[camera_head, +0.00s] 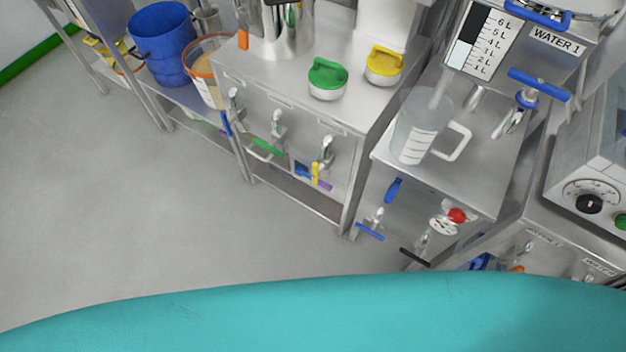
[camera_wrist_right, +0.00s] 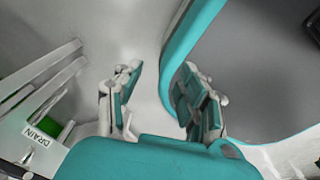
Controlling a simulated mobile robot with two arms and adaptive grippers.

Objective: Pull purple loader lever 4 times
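A small purple bar (camera_head: 325,186), which looks like the purple lever, shows low on the front of the steel cabinet. It sits just behind and beside a yellow handle (camera_head: 315,173), which partly hides it. My right gripper (camera_wrist_right: 160,78) shows only in the right wrist view. Its two teal-padded fingers are spread apart with nothing between them. No lever shows in that view, and the gripper is not near the purple bar in the head view. My left gripper is in neither view.
Green (camera_head: 267,147) and blue (camera_head: 227,124) handles line the same cabinet front. A clear jug (camera_head: 416,128) stands on the steel shelf to the right. A blue bucket (camera_head: 161,42) is at the left back. The grey floor (camera_head: 130,215) before the cabinet is clear.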

